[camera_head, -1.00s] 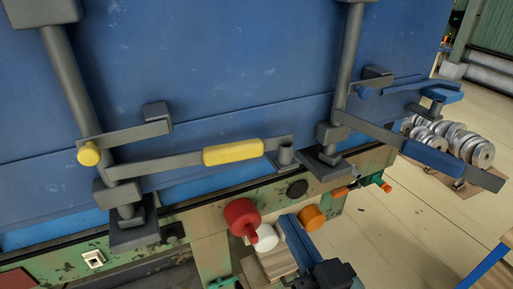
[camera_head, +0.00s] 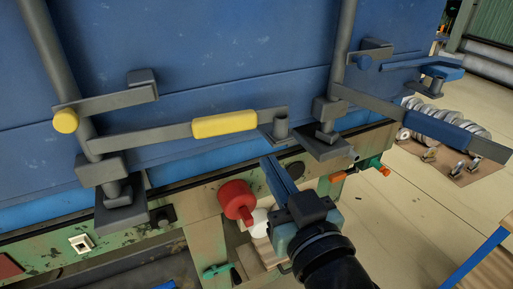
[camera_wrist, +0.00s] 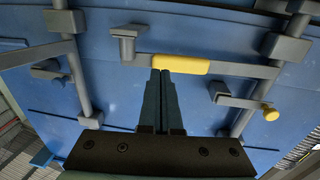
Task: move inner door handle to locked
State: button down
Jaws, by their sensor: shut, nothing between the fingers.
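A grey handle bar with a yellow grip (camera_head: 225,124) runs nearly level across the blue door (camera_head: 215,60). Its right end is at a grey catch (camera_head: 281,127). A second bar with a blue grip (camera_head: 437,130) slopes down to the right, standing out from the door. The pictures do not label which is the inner handle. My gripper (camera_head: 271,163) is shut and empty, its fingertips below the catch in the head view. In the wrist view, the shut fingertips (camera_wrist: 160,73) appear just below one end of the yellow grip (camera_wrist: 180,64); contact cannot be told.
Grey upright rods with brackets stand on the door. Below are a red knob (camera_head: 237,198) and a green frame ledge (camera_head: 205,195). An orange-ended fitting (camera_head: 376,167) juts out at the right.

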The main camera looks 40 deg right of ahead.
aim_at(254, 127)
jog(key=x, duration=0.2)
jog(key=p+x, duration=0.1)
jog(key=x, duration=0.1)
jog(key=p+x, duration=0.1)
jog(key=x, duration=0.1)
jog(key=shift+r, duration=0.35)
jog(key=shift+w+d+f+p, duration=0.1)
jog(key=shift+w+p, duration=0.1)
jog(key=shift+w, duration=0.15)
jog(key=shift+w+d+f+p, duration=0.1)
jog(key=shift+w+d+p, duration=0.1)
jog(key=shift+w, duration=0.2)
jog(key=shift+b+x, duration=0.9)
jog(key=shift+x, duration=0.9)
jog(key=shift+s+d+r, duration=0.2)
jog(key=shift+r, duration=0.1)
jog(key=shift+r, duration=0.1)
